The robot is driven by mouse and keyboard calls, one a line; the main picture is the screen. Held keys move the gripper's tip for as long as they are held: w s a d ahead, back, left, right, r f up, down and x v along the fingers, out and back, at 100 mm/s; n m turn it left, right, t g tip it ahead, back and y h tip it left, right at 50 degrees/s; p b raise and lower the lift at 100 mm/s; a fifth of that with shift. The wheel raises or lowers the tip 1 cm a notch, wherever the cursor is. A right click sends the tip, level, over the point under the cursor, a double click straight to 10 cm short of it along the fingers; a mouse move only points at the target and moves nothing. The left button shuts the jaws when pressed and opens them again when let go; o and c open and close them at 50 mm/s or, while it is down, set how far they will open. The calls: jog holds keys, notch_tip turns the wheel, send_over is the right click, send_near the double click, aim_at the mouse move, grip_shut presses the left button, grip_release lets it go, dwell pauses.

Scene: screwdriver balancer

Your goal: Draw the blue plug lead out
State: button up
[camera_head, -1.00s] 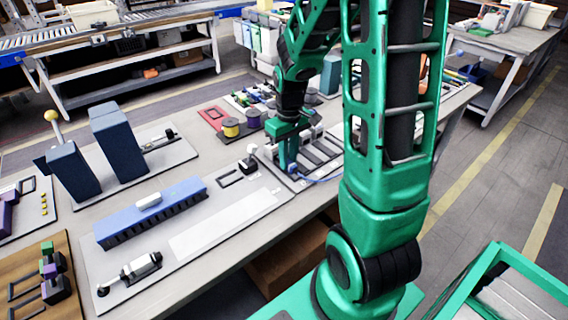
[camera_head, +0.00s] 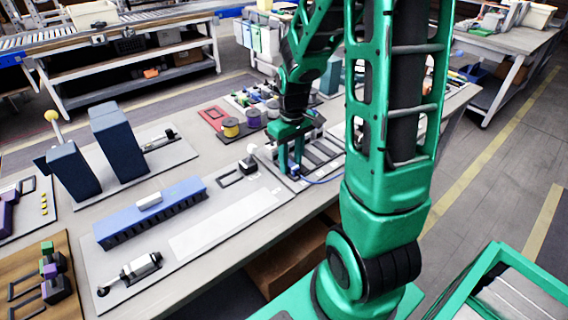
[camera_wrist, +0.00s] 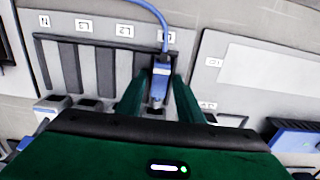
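The blue plug (camera_wrist: 159,86) shows in the wrist view near the top centre, below a small white label at the end of a row. Its blue lead (camera_wrist: 152,8) curves up and out of the top of the picture. The plug's lower end is close to a dark socket opening, and I cannot tell how deep it sits. My gripper (camera_wrist: 162,80) has one green finger on each side of the plug. The fingers look apart, with a narrow gap beside the plug. In the head view, my gripper (camera_head: 291,168) is low over the panel, and the lead (camera_head: 318,181) trails right.
Dark slotted strips (camera_wrist: 88,68) and further sockets (camera_wrist: 88,104) lie left of the plug. A pale panel (camera_wrist: 262,62) is to the right, with a blue block (camera_wrist: 292,136) below it.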

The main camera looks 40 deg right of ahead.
jog(key=shift+r, duration=0.15)
jog(key=shift+r, duration=3.4)
